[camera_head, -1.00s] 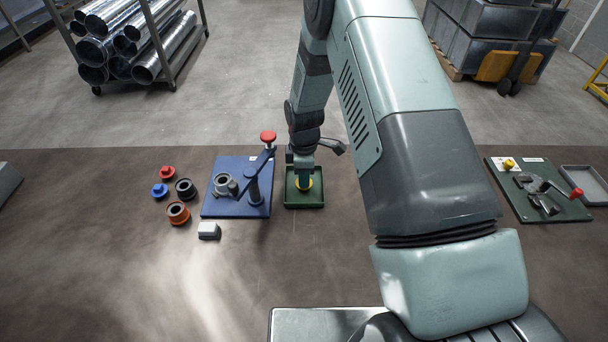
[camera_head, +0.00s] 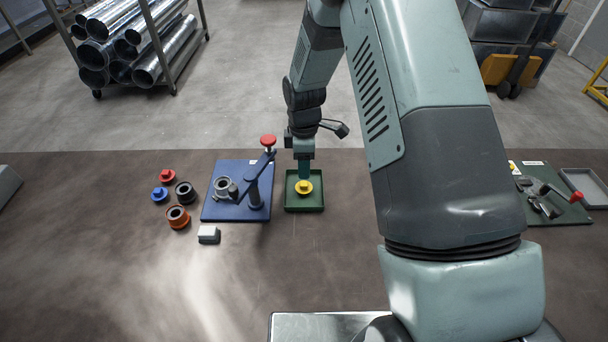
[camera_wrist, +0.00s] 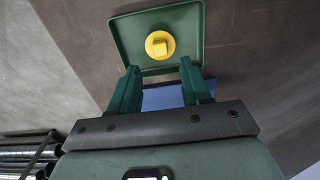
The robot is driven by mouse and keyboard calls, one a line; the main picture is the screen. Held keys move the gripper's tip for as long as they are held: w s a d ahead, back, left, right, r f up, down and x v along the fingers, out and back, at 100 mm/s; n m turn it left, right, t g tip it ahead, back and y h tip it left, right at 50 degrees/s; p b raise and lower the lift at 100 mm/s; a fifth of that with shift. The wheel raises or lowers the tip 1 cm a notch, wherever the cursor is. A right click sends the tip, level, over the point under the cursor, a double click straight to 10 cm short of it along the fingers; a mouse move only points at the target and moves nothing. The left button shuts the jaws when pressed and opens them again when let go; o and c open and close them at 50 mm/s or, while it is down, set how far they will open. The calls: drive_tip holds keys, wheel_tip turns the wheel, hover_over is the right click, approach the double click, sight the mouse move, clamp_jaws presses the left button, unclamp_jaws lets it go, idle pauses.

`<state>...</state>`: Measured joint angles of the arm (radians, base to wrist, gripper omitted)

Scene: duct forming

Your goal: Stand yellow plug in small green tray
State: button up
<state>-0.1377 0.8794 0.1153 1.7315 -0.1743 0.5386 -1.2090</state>
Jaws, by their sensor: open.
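The yellow plug (camera_head: 304,187) stands upright in the small green tray (camera_head: 304,207), flange down with its narrower knob on top. In the wrist view the plug (camera_wrist: 160,44) sits near the middle of the tray floor, clear of the walls of the tray (camera_wrist: 127,42). My gripper (camera_head: 304,174) is above and just behind the plug in the head view. In the wrist view my gripper's two green fingers (camera_wrist: 158,72) are apart with nothing between them, and the plug lies beyond their tips, untouched.
Left of the tray is a blue plate (camera_head: 232,212) with a red-knobbed lever clamp (camera_head: 262,170) and a grey ring (camera_head: 222,186). Several loose plugs and rings and a grey block (camera_head: 208,234) lie farther left. A green fixture board (camera_head: 560,215) is at right. The front table is clear.

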drive_tip(key=s+d+r+m+t, duration=0.1)
drive_tip(key=s+d+r+m, duration=0.2)
drive_tip(key=r, duration=0.7)
drive_tip(key=s+d+r+m+t, duration=0.1)
drive_tip(key=s+r+m, duration=0.25)
drive_tip(key=r, duration=0.55)
drive_tip(key=s+d+r+m+t, duration=0.1)
drive_tip(key=s+d+r+m, duration=0.2)
drive_tip(key=r, duration=0.7)
drive_tip(key=s+d+r+m+t, duration=0.1)
drive_tip(key=s+r+m, duration=0.2)
drive_tip(key=s, duration=0.6)
drive_tip(key=s+d+r+m+t, duration=0.1)
drive_tip(key=s+m, duration=0.4)
drive_tip(key=s, duration=0.5)
wheel_tip(320, 180, up, 2)
drive_tip(key=shift+s+d+r+t, duration=0.1)
drive_tip(key=shift+s+d+t, duration=0.15)
drive_tip(key=shift+d, duration=0.55)
